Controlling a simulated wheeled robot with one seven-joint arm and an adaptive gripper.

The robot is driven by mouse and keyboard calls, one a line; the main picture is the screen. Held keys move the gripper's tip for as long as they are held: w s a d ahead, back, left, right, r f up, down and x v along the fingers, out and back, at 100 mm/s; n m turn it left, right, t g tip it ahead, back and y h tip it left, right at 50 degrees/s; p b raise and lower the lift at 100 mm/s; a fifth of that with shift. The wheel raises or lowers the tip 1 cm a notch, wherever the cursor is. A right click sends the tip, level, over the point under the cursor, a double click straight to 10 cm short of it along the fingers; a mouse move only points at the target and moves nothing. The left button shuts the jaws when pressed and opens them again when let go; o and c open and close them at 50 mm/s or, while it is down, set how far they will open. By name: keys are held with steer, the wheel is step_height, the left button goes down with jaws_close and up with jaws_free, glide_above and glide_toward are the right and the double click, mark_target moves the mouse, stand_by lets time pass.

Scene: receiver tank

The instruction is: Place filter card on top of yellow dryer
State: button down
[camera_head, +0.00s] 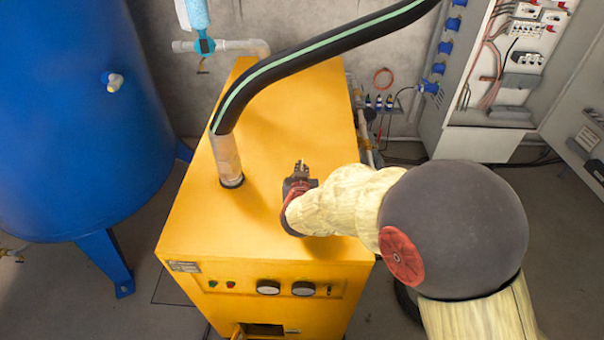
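The yellow dryer (291,122) is a large yellow cabinet in the middle of the view, with a broad flat top. My gripper (300,170) is over the front middle of that top, reaching in from the right. Its dark fingers are small and partly hidden by the wrist, so I cannot tell whether they are open or shut. I cannot tell whether it touches the top. I cannot make out a filter card in this view, either in the gripper or on the dryer.
A black hose (300,62) with a green stripe rises from a metal pipe (226,158) on the dryer's left side. A blue tank (75,120) stands at the left. An open electrical cabinet (470,133) stands back right.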

steer(key=shift+f, duration=0.4)
steer(key=shift+f, duration=0.15)
steer(key=c, duration=2.4)
jaws_free()
steer(key=shift+o, duration=0.5)
steer(key=shift+o, duration=1.3)
